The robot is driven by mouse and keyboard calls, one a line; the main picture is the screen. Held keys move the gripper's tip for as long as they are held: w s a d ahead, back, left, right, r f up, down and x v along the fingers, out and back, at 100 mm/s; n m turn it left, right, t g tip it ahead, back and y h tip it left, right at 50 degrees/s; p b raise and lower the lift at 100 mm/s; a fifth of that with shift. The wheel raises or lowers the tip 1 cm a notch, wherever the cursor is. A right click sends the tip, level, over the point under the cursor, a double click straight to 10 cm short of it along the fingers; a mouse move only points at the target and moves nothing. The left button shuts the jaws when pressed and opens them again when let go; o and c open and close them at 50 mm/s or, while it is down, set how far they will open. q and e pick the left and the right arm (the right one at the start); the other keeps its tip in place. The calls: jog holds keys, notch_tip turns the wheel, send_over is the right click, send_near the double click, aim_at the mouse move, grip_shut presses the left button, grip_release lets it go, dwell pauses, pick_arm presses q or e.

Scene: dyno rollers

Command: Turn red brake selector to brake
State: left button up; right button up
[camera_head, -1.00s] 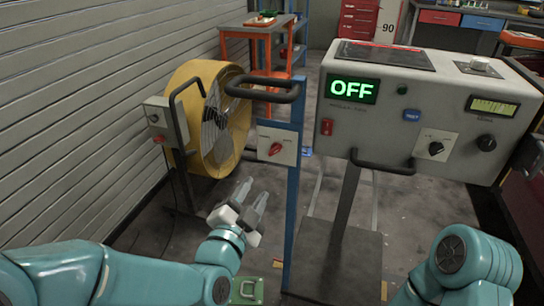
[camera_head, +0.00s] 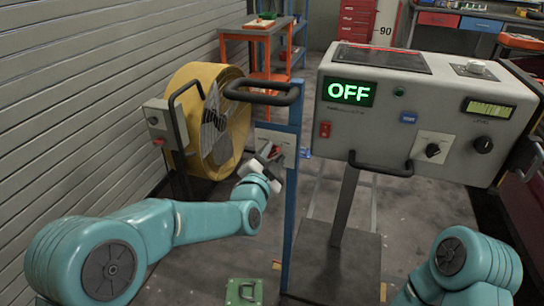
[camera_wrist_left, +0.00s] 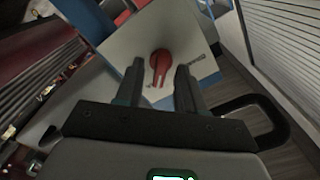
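The red brake selector (camera_wrist_left: 160,66) is a red knob on a pale plate (camera_wrist_left: 125,42), seen in the left wrist view just beyond my fingertips. In the head view the plate (camera_head: 262,134) is on the blue post, with the knob partly hidden by my gripper. My left gripper (camera_head: 272,158) is in front of the plate. In the wrist view its two fingers (camera_wrist_left: 158,78) are apart, with the knob showing between and beyond their tips; I cannot tell whether they touch it. The right arm (camera_head: 465,265) shows at the lower right, but its gripper is out of view.
A grey console (camera_head: 420,115) with a green OFF display (camera_head: 349,92) stands to the right. A yellow fan (camera_head: 190,85) stands to the left behind the blue post (camera_head: 290,215). A black handle (camera_head: 262,97) juts out above the selector plate.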

pick_arm(q)
jog(key=shift+c, duration=0.3)
grip_shut()
